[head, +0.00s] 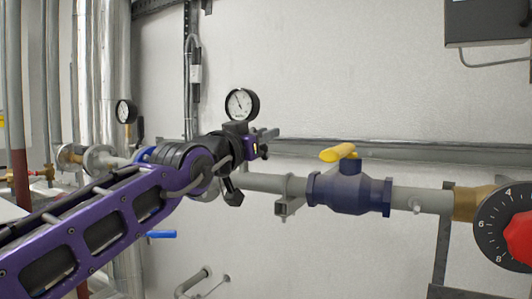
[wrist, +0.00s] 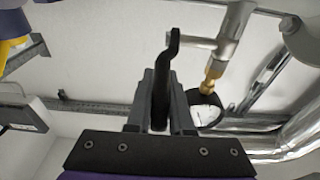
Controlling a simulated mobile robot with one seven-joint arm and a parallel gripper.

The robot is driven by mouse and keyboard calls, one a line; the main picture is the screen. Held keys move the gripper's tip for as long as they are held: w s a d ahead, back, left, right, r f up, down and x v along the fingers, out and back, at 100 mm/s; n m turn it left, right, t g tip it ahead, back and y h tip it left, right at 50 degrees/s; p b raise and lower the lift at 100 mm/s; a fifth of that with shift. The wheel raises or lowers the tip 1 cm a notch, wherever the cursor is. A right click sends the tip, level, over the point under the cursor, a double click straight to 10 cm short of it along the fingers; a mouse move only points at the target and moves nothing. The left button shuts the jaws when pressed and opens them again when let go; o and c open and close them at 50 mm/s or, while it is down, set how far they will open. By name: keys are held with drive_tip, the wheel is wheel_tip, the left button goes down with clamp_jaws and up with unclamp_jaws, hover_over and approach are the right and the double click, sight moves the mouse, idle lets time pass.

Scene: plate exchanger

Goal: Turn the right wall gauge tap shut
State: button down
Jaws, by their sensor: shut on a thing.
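The right wall gauge (head: 241,104) has a round white dial with a black rim and stands just above my gripper in the head view. In the wrist view the gauge (wrist: 207,113) shows partly, beside a brass fitting (wrist: 209,78) on a grey pipe (wrist: 236,28). The tap's dark lever handle (wrist: 172,52) sits on a short stub off this pipe and runs roughly along the pipe's direction. My gripper (head: 272,134) is shut on the handle; the fingers (wrist: 161,92) lie on both sides of it. In the head view my gripper hides the tap.
A second gauge (head: 126,111) hangs further left. A blue valve with a yellow handle (head: 338,153) sits on the horizontal pipe to the right. A black dial with a red knob (head: 518,238) is at the right edge.

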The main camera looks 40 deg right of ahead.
drive_tip(key=shift+s+a+f+t+h+b, duration=0.15)
drive_tip(key=shift+f+h+b, duration=0.15)
drive_tip(key=shift+b, duration=0.35)
drive_tip(key=shift+a+f+t+h+b, duration=0.15)
drive_tip(key=shift+f+h+b, duration=0.15)
drive_tip(key=shift+b, duration=0.3)
drive_tip(key=shift+a+h+b, duration=0.15)
drive_tip(key=shift+h+b, duration=0.45)
drive_tip(key=shift+h, duration=0.1)
drive_tip(key=shift+s+a+f+t+h, duration=0.15)
drive_tip(key=shift+a+f+t+h, duration=0.15)
drive_tip(key=shift+t+h, duration=0.5)
drive_tip(key=shift+s+a+f+t+h, duration=0.15)
drive_tip(key=shift+a+t+h, duration=0.15)
drive_tip(key=shift+h, duration=0.9)
drive_tip(key=c, duration=0.8)
unclamp_jaws()
drive_tip(key=v, duration=1.7)
drive_tip(key=shift+f, duration=0.4)
drive_tip(key=shift+t, duration=0.3)
